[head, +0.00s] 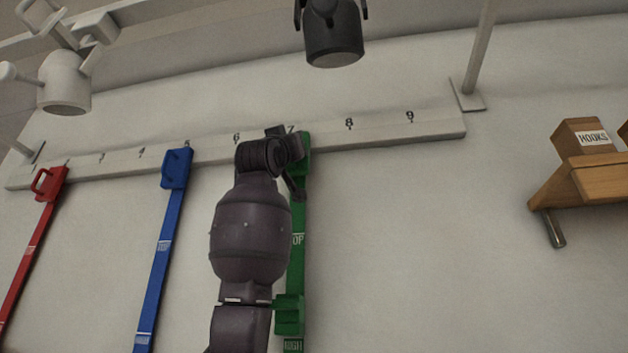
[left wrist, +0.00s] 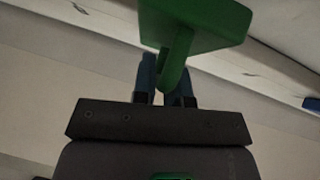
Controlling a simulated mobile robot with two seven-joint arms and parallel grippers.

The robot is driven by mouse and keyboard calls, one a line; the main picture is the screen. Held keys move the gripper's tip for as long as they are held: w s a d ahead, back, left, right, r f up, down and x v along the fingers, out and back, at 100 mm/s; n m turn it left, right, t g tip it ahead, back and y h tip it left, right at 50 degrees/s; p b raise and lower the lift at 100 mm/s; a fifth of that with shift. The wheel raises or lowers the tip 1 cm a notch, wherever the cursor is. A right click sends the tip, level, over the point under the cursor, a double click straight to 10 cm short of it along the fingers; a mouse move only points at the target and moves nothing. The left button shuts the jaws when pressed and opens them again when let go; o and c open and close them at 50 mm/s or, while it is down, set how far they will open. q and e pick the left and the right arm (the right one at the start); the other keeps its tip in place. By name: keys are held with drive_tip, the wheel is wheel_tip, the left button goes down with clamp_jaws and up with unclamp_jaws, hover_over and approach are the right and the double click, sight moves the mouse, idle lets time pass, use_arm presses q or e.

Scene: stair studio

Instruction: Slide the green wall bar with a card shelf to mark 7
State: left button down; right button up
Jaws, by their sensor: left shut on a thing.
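The green wall bar (head: 298,215) hangs from the pale numbered rail (head: 385,132). Its top bracket is at the 7 (head: 291,129), which is partly covered by my wrist; the bracket looks slightly right of the numeral. A green block, perhaps the card shelf (head: 289,316), sticks out low on the bar, partly behind my arm. In the left wrist view, the blue fingers of my left gripper (left wrist: 167,88) are shut on the green handle loop (left wrist: 175,66) under the green bracket (left wrist: 200,22). In the head view my arm hides the fingertips. My right gripper is not in view.
A blue bar (head: 164,240) and a red bar (head: 31,240) hang farther left on the rail. The rail is clear to the right past 8 and 9. A wooden shelf (head: 585,182) with a HOOKS box (head: 585,139) is at right. Lamps (head: 334,42) hang above.

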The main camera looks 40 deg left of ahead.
use_arm(q)
drive_tip(key=shift+s+a, duration=0.5)
drive_tip(key=shift+a, duration=0.3)
drive_tip(key=c, duration=1.4)
unclamp_jaws()
drive_tip(key=shift+c, duration=0.2)
drive_tip(key=b+v, duration=0.4)
drive_tip(key=v, duration=0.6)
drive_tip(key=shift+s+f, duration=0.25)
drive_tip(key=shift+s, duration=0.05)
